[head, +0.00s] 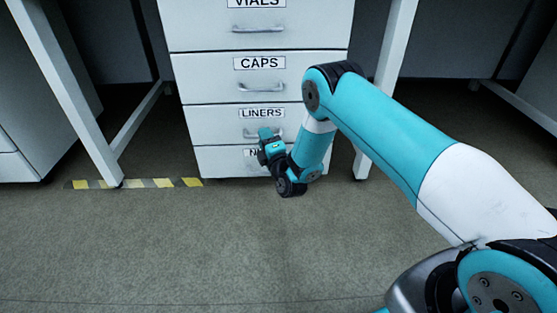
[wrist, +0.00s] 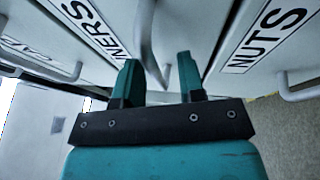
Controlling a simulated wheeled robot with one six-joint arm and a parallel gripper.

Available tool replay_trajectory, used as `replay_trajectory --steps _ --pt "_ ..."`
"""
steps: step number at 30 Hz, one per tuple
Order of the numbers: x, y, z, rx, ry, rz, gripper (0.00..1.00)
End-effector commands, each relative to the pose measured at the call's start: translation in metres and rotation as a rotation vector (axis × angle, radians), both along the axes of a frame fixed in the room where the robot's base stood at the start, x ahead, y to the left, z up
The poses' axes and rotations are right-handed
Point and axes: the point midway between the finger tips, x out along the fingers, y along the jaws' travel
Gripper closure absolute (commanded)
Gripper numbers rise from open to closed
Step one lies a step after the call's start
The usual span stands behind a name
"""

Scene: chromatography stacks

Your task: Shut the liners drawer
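The liners drawer (head: 212,125) is a white front with a LINERS label, third down in the drawer unit. In the head view it looks flush, or nearly so, with the fronts around it. Its label and front also show at upper left in the wrist view (wrist: 118,14). My gripper (head: 266,135) is at the drawer's grey bar handle and hides part of it. In the wrist view the two teal fingers (wrist: 158,66) are apart, with the handle (wrist: 147,35) reaching between them. A gap shows beside the handle; contact cannot be told.
The caps drawer (head: 205,75) is above and the nuts drawer (head: 222,163) below, its label partly hidden by my gripper. White table legs (head: 68,90) stand on both sides. Striped floor tape (head: 140,183) lies at left. The floor in front is clear.

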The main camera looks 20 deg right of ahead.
Motion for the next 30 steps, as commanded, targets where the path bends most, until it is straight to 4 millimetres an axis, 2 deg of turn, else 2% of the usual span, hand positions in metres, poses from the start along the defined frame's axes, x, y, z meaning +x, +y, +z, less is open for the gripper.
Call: replay_trajectory --steps 5,12,23,30 --pt "-0.038 0.000 0.000 -0.002 0.005 0.009 0.64" --pt "-0.101 -0.004 -0.010 0.000 0.001 0.011 0.64" --pt "-0.131 -0.007 -0.011 0.000 -0.005 0.012 0.64" --pt "-0.139 -0.007 -0.015 0.002 -0.008 0.011 0.64"
